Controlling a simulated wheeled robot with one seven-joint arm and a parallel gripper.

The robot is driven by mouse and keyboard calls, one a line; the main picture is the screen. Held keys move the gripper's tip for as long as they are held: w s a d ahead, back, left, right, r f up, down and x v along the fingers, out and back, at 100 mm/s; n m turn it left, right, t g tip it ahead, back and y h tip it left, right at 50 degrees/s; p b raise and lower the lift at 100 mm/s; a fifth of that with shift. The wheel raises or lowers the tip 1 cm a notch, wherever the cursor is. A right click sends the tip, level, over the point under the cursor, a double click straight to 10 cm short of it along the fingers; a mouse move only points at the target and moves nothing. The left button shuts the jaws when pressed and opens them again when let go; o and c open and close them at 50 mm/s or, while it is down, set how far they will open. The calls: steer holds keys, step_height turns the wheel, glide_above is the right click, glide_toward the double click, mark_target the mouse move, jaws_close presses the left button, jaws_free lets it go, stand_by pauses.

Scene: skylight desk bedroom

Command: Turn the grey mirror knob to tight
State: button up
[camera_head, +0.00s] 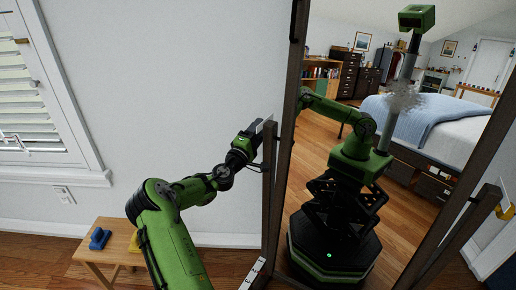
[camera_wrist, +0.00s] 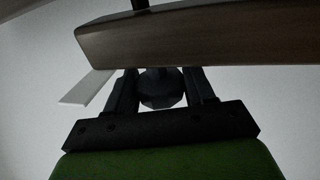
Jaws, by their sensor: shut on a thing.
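The mirror (camera_head: 325,170) stands upright in a dark brown frame, with my robot body reflected in its glass. My gripper (camera_head: 262,140) is at the left side of the frame, about halfway up. In the wrist view, the faceted knob (camera_wrist: 161,92) looks dark grey and sits between the two fingers of my gripper (camera_wrist: 162,84), just below the wooden frame (camera_wrist: 190,36). The fingers are closed on it from both sides. The knob is hidden in the head view. I cannot tell how far it is turned.
A small wooden stool (camera_head: 112,252) at lower left holds a blue object (camera_head: 99,239) and a yellow object. A shuttered window (camera_head: 30,110) is on the left wall. A yellow part (camera_head: 505,207) shows at the mirror's right side. A pale strip (camera_wrist: 87,88) is beside the left finger.

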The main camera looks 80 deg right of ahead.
steer(key=shift+f+g+h+b, duration=0.15)
steer(key=shift+g+h+b, duration=0.15)
steer(key=shift+h+b, duration=0.65)
steer(key=shift+h, duration=0.25)
steer(key=o, duration=1)
steer(key=shift+c, duration=0.2)
steer(key=p+v, duration=0.2)
steer(key=v, duration=1.3)
steer(key=shift+a+f, duration=0.15)
steer(key=shift+a, duration=0.2)
steer(key=shift+w, duration=0.1)
